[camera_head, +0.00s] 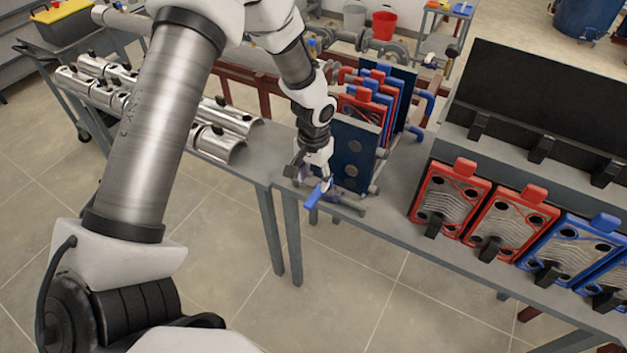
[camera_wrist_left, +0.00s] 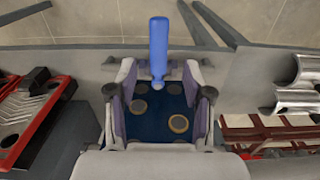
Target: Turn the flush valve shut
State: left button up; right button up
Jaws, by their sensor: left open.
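The flush valve's blue lever (camera_head: 313,196) sticks out at the front of the bench, in front of the plate exchanger's dark blue end plate (camera_head: 353,155). In the left wrist view the lever (camera_wrist_left: 158,45) points away from the gripper, its ball-shaped inner end near the fingertips. My left gripper (camera_head: 314,178) is open and points down at the lever. In the left wrist view its two fingers (camera_wrist_left: 159,80) stand apart on either side of the lever's inner end, with gaps on both sides. The valve body is mostly hidden by the gripper. My right gripper is out of view.
Red and blue framed plates (camera_head: 450,199) lean in a rack to the right. Silver half-shells (camera_head: 222,143) lie on the left bench. Red and blue plates (camera_head: 375,100) stand behind the end plate. The floor in front is clear.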

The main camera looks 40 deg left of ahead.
aim_at(313, 195)
pick_arm(q)
notch_tip(313, 195, up, 6)
dwell(0.5)
